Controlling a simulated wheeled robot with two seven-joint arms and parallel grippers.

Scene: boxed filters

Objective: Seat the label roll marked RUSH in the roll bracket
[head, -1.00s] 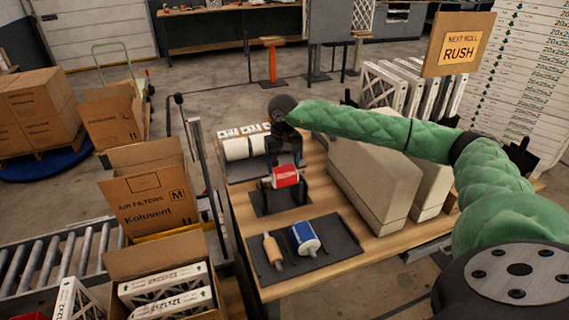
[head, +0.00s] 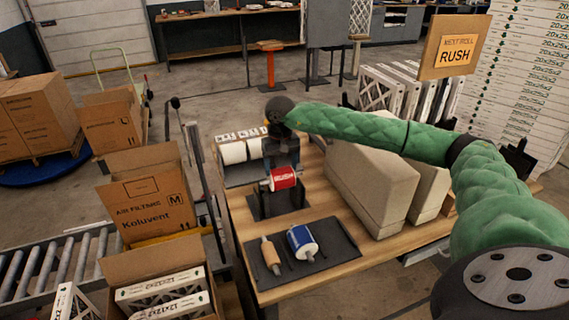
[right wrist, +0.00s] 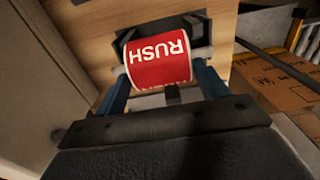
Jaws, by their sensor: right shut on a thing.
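The red label roll marked RUSH (head: 284,179) is on a pale spindle whose ends stick out at both sides. It also shows in the right wrist view (right wrist: 158,62), its lettering upside down. My right gripper (head: 283,166) is shut on the roll from above, its blue fingers (right wrist: 205,80) at either side near the spindle ends. The black roll bracket (head: 264,206) stands on the table at the roll; its dark parts show behind the roll in the right wrist view. I cannot tell whether the spindle rests in it. My left gripper is not in view.
A dark mat (head: 335,248) in front holds a blue roll (head: 302,241) and a tan roll (head: 271,255). Beige blocks (head: 372,188) stand to the right. A sign (head: 457,50) reads NEXT ROLL RUSH.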

